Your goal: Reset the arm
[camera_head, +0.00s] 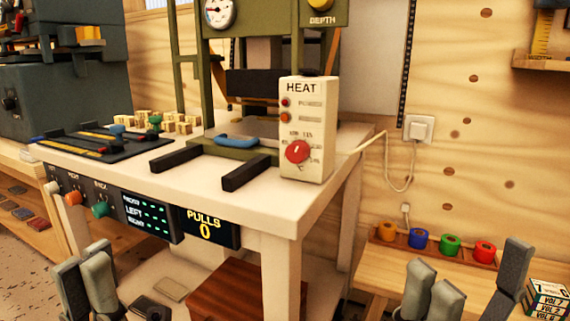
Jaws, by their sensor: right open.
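My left gripper (84,268) is at the bottom left, in front of the press table's left side. Its grey fingers point up and stand close together; its lower part is cut off, and I cannot tell whether it is open. My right gripper (474,268) is at the bottom right, with its fingers up and a wide gap between the left pair and the single right finger. It is open and empty, in front of the wooden bench. The arm links behind both grippers are out of view.
A white table (255,206) carries a green press (257,52), a HEAT box (305,130) and small blocks (184,127). Several coloured rolls (450,246) sit in a wooden tray on the right bench (381,277). A book stack (548,299) stands beside my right gripper.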

